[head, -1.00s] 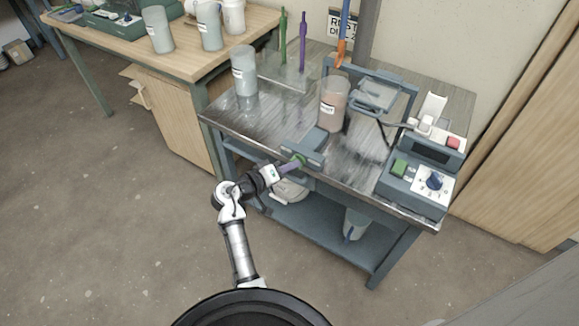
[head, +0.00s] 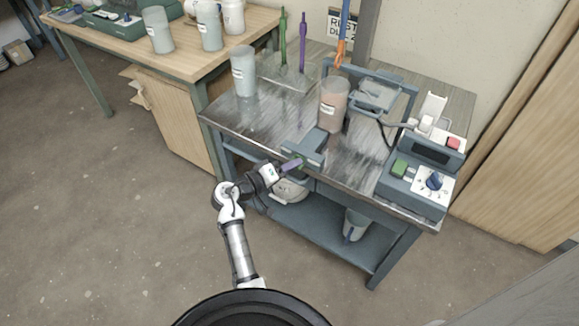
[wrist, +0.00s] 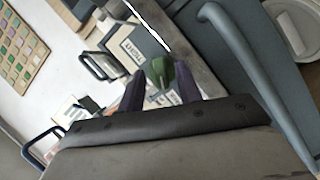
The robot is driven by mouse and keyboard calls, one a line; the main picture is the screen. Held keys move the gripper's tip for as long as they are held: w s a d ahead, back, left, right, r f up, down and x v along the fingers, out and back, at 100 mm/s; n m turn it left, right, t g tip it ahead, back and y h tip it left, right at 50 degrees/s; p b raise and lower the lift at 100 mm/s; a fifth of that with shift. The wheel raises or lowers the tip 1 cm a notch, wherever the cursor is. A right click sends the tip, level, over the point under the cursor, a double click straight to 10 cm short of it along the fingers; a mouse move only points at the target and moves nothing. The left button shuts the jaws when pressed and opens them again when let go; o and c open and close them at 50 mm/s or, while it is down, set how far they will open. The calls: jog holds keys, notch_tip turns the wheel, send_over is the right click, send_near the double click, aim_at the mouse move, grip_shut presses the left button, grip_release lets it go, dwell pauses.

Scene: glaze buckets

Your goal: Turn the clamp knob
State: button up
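The clamp (head: 305,146) is a blue-grey block on the front edge of the metal-topped bench. Its green knob faces me and is mostly hidden behind my fingers in the head view. In the wrist view the green knob (wrist: 161,73) shows between and just beyond my two dark purple fingertips. My gripper (head: 294,164) is at the clamp's front, in line with the knob. It also shows in the wrist view (wrist: 160,88), with its fingers spread, one on each side of the knob. Narrow gaps seem to remain; contact is hard to tell.
A brown-filled container (head: 333,104) stands behind the clamp. A control box (head: 418,172) with a dial and green switch sits at the bench's right end. A pale container (head: 243,72) stands at the left. The lower shelf (head: 310,225) holds a bucket (head: 354,225).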

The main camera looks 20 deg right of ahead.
jog(key=b+v, duration=0.2)
jog(key=v, duration=1.1)
jog(key=shift+s+a+b, duration=0.2)
jog(key=shift+a+b, duration=0.15)
jog(key=shift+a, duration=0.05)
